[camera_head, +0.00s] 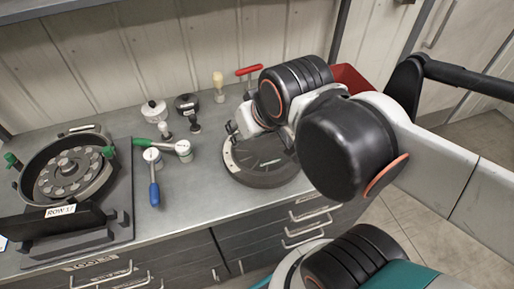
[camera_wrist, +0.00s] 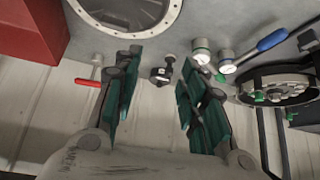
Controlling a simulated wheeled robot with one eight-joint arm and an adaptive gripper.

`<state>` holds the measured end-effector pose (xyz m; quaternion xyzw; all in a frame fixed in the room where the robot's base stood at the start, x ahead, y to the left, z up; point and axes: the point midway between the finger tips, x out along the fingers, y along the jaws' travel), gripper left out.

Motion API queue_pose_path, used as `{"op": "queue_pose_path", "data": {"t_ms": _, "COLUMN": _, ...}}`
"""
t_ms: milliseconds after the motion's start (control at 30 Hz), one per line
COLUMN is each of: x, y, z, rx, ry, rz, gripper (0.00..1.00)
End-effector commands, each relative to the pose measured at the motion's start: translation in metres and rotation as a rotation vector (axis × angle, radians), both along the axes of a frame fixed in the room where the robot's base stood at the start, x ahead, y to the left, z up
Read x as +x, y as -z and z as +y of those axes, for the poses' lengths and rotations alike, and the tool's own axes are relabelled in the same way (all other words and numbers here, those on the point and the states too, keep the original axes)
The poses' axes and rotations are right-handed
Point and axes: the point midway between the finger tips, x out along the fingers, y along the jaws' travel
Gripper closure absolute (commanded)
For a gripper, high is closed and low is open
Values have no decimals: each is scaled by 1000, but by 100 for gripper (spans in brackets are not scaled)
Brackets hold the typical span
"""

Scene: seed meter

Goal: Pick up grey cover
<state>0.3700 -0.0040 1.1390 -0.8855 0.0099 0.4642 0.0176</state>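The grey cover (camera_head: 268,178) is a round dark disc with a pale rim. It lies on the grey bench near its front edge, and my arm hides part of it in the head view. Only part of the cover shows at the top of the wrist view (camera_wrist: 122,27). My gripper (camera_wrist: 158,88) has its two green-padded fingers spread wide with nothing held between them. A small black knob-like part (camera_wrist: 162,73) shows beyond the gap. My gripper is mostly hidden by my arm in the head view; its height above the cover is unclear.
A round seed meter housing (camera_head: 68,172) stands on a dark base at the left. Blue-handled (camera_head: 154,190) and green-handled (camera_head: 150,144) tools lie mid-bench. Small pots (camera_head: 154,110) and a red T-handle (camera_head: 249,70) stand behind. A red bin (camera_head: 350,76) is at the back right.

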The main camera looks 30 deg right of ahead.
Motion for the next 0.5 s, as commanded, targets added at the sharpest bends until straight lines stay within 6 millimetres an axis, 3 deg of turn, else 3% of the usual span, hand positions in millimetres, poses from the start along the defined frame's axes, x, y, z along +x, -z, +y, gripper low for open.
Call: {"op": "queue_pose_path", "data": {"t_ms": 500, "x": 31, "y": -15, "z": -13, "rx": 152, "ry": 285, "rz": 127, "gripper": 62}}
